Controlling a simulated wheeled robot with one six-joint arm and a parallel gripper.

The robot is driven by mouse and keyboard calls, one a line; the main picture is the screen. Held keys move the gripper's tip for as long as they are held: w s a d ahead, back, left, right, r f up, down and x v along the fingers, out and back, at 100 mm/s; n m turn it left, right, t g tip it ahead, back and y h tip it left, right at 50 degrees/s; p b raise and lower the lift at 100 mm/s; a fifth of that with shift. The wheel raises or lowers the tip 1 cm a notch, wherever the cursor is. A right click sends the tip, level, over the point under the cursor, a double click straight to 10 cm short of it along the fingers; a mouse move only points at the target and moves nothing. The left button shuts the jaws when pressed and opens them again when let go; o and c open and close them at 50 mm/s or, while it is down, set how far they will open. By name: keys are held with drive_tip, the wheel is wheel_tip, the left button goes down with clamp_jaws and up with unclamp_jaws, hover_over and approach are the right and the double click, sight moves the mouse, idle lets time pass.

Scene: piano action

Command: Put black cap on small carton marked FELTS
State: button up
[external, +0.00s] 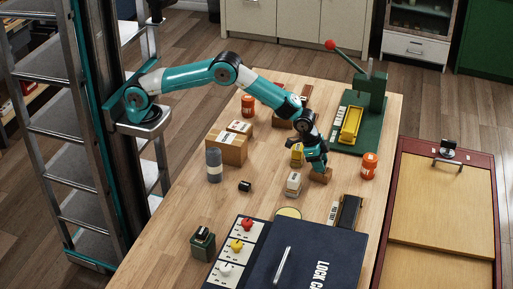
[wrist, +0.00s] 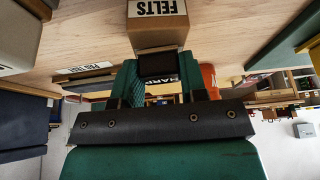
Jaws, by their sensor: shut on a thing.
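The small brown carton marked FELTS (wrist: 157,32) is at the top middle of the wrist view, directly ahead of my fingertips. In the external view a small brown carton (external: 321,175) stands right below my gripper (external: 317,160). In the wrist view my green fingers (wrist: 158,78) are shut on a black piece, the black cap (wrist: 158,65). The cap is at the carton's near edge; I cannot tell whether they touch. My gripper hides the cap in the external view.
An orange can (external: 369,165) is to the right. A green press (external: 364,110) stands behind. A dark lock case (external: 305,258) fills the front.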

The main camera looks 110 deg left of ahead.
drive_tip(key=shift+f, duration=0.2)
drive_tip(key=o, duration=1)
drive_tip(key=shift+r, duration=0.1)
drive_tip(key=shift+r, duration=0.25)
drive_tip(key=b+v, duration=0.1)
drive_tip(key=v, duration=1)
drive_tip(key=s+a+r+n+g+y, duration=0.1)
drive_tip(key=s+a+r, duration=0.25)
drive_tip(key=s, duration=0.35)
drive_tip(key=s+a+r+n+y, duration=0.1)
drive_tip(key=s+a+r, duration=0.1)
drive_tip(key=s+r, duration=0.3)
drive_tip(key=s+a+n+g, duration=0.1)
drive_tip(key=s, duration=1)
drive_tip(key=s+a+n+g+y, duration=0.1)
drive_tip(key=s+n, duration=0.1)
drive_tip(key=s, duration=0.8)
drive_tip(key=s+a+r+n+g+y, duration=0.1)
drive_tip(key=s+a+n, duration=0.1)
drive_tip(key=s, duration=0.9)
drive_tip(key=shift+s+r+g, duration=0.1)
drive_tip(key=shift+s+g, duration=0.2)
